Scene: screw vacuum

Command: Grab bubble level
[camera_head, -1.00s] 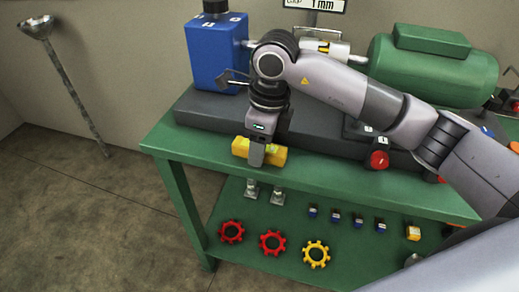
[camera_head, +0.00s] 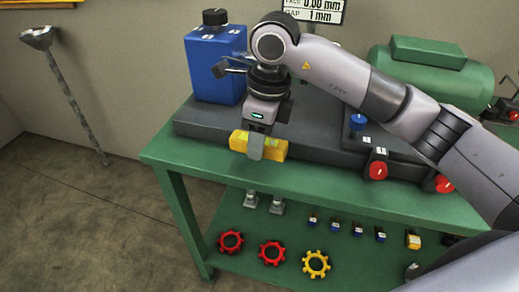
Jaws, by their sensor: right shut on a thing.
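The bubble level is a yellow block (camera_head: 273,150) at the front left of the green bench top, seen in front of the dark grey base. My right gripper (camera_head: 256,150) points down over it and is shut on it, with a finger across its front face. The finger hides the middle of the block. I cannot tell whether the block still touches the bench. My left gripper is not in the picture.
The green bench (camera_head: 190,160) carries a dark grey base (camera_head: 200,117), a blue tank (camera_head: 217,70), a green motor (camera_head: 430,75) and red knobs (camera_head: 377,170). Its lower shelf holds red gears (camera_head: 231,242), a yellow gear (camera_head: 316,264) and several small parts.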

